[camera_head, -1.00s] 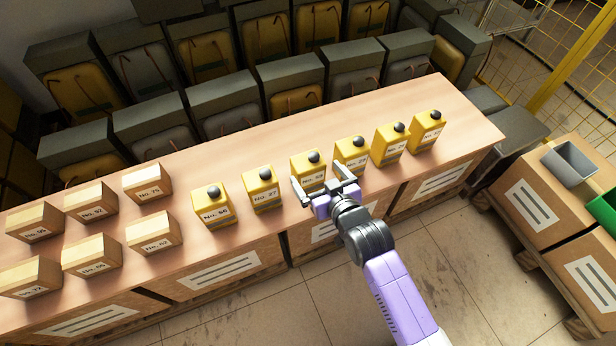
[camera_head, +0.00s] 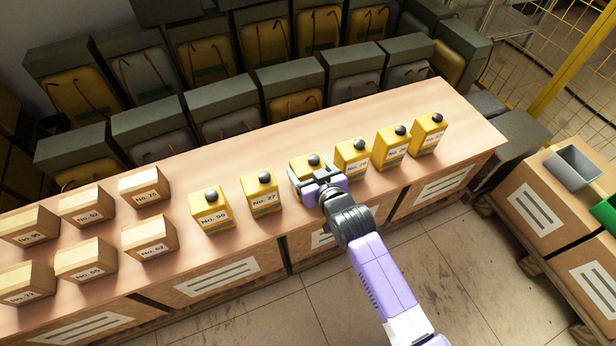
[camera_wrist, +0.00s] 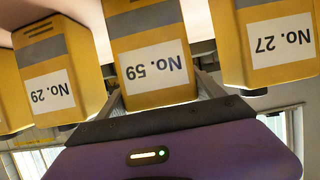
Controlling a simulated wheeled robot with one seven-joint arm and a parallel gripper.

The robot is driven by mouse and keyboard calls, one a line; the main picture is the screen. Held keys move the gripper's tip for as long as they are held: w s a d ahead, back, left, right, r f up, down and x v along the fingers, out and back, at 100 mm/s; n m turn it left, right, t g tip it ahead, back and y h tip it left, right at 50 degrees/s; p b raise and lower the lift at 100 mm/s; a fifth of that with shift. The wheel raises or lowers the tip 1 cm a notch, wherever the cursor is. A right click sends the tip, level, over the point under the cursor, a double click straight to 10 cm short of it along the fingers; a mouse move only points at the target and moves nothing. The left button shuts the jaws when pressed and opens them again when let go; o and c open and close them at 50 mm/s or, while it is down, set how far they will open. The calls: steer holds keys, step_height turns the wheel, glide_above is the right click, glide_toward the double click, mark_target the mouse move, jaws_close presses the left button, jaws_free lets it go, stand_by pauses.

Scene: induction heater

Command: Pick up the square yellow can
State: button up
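A row of several square yellow cans with black caps and number labels stands upright on the long table. The can No. 59 (camera_head: 302,164) is in the middle of the row in the head view, its front partly hidden by my gripper (camera_head: 314,174). In the wrist view the can No. 59 (camera_wrist: 152,50) appears upside down, straight ahead between my two fingers. One finger lies along each side of it. The fingers look open, with no clear contact. The can No. 27 (camera_head: 262,192) stands to its left and the can No. 29 (camera_head: 352,158) to its right.
Neighbouring cans leave narrow gaps beside my fingers. The can No. 56 (camera_head: 211,210) and several cardboard boxes (camera_head: 149,238) stand farther left on the table (camera_head: 240,150). A grey bin (camera_head: 573,167) is on boxes at the right.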

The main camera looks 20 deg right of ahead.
steer(key=c, duration=1.1)
steer(key=shift+r, duration=0.1)
steer(key=shift+c, duration=1)
steer(key=shift+r, duration=0.1)
